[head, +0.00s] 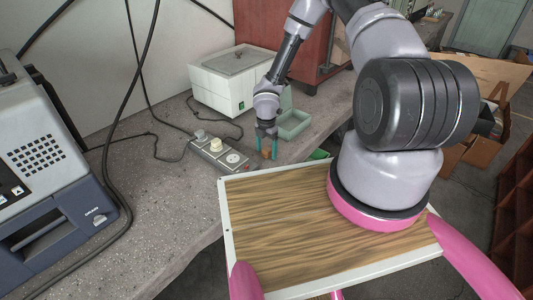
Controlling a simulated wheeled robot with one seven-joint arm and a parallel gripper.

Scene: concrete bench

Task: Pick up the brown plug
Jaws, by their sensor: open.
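The brown plug (268,153) is a small orange-brown piece at the bench's right part, just right of the power strip. My gripper (267,148) points down over it with its teal fingers open, one on each side of the plug. The fingers hide part of the plug. I cannot tell whether they touch it.
A power strip (232,160) with a cream plug (215,145) and a grey plug (199,135) lies left of my gripper. A green open box (293,122) and a white-and-green device (226,82) stand behind. A large grey-blue machine (45,190) fills the left. Black cables hang across the bench (165,225).

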